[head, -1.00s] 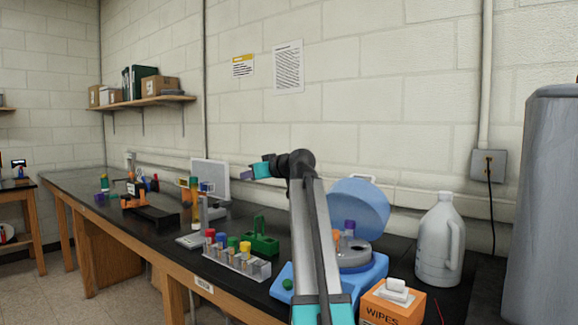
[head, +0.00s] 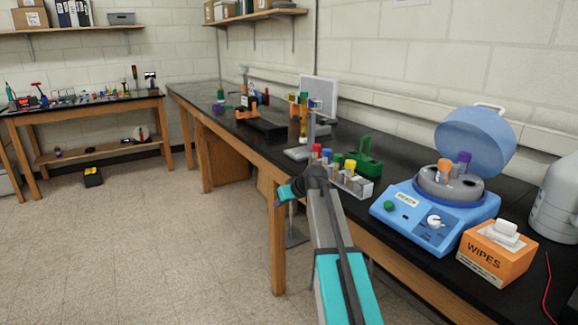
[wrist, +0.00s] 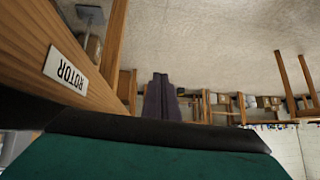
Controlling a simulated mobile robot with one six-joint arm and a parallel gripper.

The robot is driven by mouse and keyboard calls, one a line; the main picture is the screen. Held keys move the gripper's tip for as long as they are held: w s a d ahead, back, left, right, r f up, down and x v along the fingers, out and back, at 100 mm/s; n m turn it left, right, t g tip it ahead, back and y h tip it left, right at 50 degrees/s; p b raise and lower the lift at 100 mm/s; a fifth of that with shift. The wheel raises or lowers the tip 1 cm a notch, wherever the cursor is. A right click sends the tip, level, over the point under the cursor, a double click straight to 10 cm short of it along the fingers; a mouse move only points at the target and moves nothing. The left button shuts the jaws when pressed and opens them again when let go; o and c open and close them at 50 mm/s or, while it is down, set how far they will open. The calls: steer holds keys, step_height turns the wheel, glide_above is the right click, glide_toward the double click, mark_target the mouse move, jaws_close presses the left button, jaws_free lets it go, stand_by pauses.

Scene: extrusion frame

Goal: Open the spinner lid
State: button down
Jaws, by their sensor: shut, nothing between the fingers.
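The spinner (head: 425,228) is a blue machine on the black bench at the right of the head view. Its translucent blue lid (head: 474,140) stands raised and tilted back on the far side, with a white handle on top. The grey rotor inside is exposed and holds an orange-capped tube (head: 444,166) and a purple-capped tube (head: 463,160). My gripper (wrist: 160,80) shows dark fingers together and empty in the wrist view. In the head view its end is left of the spinner, by the bench's front edge, apart from the lid.
A ROTOR label (wrist: 66,70) is on the bench front. Floor to the left is open.

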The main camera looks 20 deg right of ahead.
steer(key=s+a+f+g+p, duration=0.15)
steer(key=s+a+f, duration=0.25)
steer(key=s+f, duration=0.5)
steer(key=s+a+f+m+g+p, duration=0.1)
steer(key=s+a+f+g, duration=0.35)
steer(key=f, duration=0.95)
steer(key=s+a+f+g+p, duration=0.15)
steer(key=s+a+f, duration=0.35)
steer(key=s+f, duration=0.5)
steer(key=s+a+f+g+h+p, duration=0.1)
steer(key=s+f, duration=0.3)
steer(key=s, duration=0.7)
steer(key=s+a+f+g+p, duration=0.1)
steer(key=s+f+g, duration=0.2)
steer(key=s, duration=0.8)
steer(key=s+a+f+m+g+h+p, duration=0.1)
steer(key=s+a+f+g, duration=0.1)
steer(key=s+f, duration=0.4)
steer(key=s, duration=0.5)
steer(key=shift+s+f+g+h+p, duration=0.15)
steer(key=shift+s+g+h+p, duration=0.1)
steer(key=shift+g+h+p, duration=0.1)
